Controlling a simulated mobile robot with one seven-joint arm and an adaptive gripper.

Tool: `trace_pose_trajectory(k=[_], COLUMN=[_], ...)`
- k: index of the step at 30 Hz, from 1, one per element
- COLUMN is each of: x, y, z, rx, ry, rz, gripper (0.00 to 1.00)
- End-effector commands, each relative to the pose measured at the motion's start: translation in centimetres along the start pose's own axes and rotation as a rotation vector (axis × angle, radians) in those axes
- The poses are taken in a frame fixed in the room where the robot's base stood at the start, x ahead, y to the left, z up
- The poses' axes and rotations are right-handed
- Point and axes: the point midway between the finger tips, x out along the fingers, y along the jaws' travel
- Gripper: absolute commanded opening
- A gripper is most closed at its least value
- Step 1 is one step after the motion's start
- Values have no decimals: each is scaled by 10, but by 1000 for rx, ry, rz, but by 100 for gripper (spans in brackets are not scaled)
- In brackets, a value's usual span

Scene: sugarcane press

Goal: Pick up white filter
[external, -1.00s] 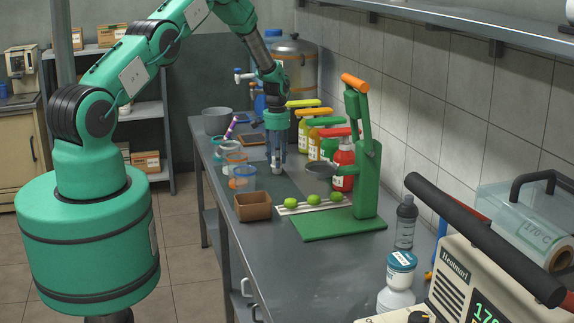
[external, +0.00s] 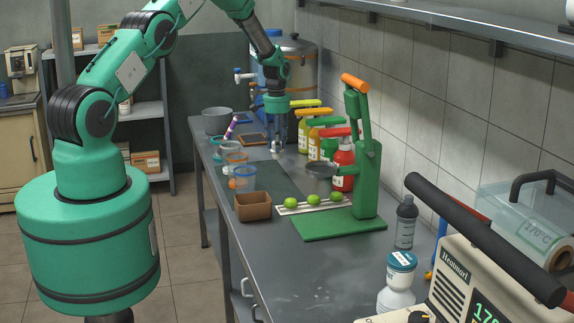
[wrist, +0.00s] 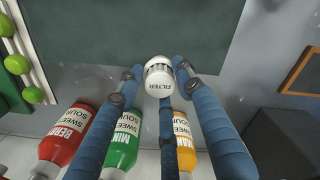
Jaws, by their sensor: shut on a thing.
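The white filter (wrist: 158,75), a small cylinder with the word FILTER on its side, is between the blue fingertips of my gripper (wrist: 157,78) in the wrist view. My gripper (external: 277,140) is shut on it. In the external view the white filter (external: 276,149) shows as a small pale piece at the fingertips, over the far part of the bench. It seems to be held above the surface, but the gap is hard to judge.
Several sauce bottles (external: 318,135) stand along the wall, right of my gripper. The green press (external: 365,180) with limes (external: 313,199) is nearer the camera. Cups (external: 242,177), a brown box (external: 253,206) and a grey bowl (external: 217,120) line the left edge. The dark mat (wrist: 140,30) is clear.

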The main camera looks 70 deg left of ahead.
Motion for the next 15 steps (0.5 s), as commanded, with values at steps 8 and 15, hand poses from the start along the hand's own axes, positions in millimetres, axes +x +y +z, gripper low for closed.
trace_pose_trajectory(k=[8,15], x=[-32,-39], y=[0,0], z=[-1,0], rx=[0,0], ry=[2,1], rz=[0,0], gripper=[10,10])
